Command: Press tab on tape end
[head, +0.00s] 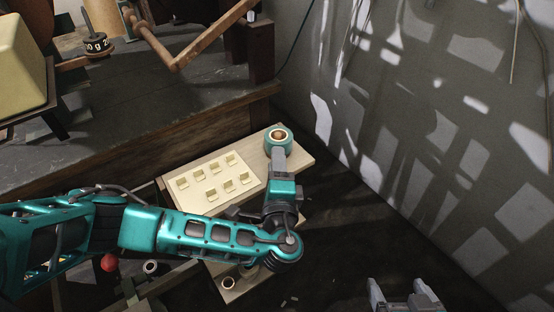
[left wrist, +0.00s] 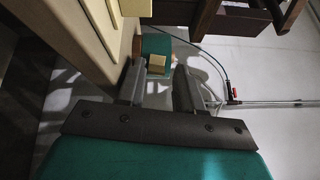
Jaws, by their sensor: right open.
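In the head view my left arm reaches in from the left. Its grey gripper (head: 279,156) is at a teal ring with a copper-brown middle, the tape roll (head: 278,134), at the board's far right. In the left wrist view the fingers of this gripper (left wrist: 158,75) stand apart, with a small cream tab (left wrist: 156,63) between their tips, in front of the teal roll (left wrist: 156,44). I cannot tell whether the tab touches the roll. The tape end is not discernible. My right gripper (head: 402,292) is open and empty at the bottom edge, far from the roll.
Several cream tabs stand in two rows on a pale sheet (head: 196,202) on the wooden board (head: 300,160). A dark workbench (head: 150,95) with a black weight (head: 97,44) lies behind. A grey wall (head: 420,130) bounds the right. Dark floor is clear between board and wall.

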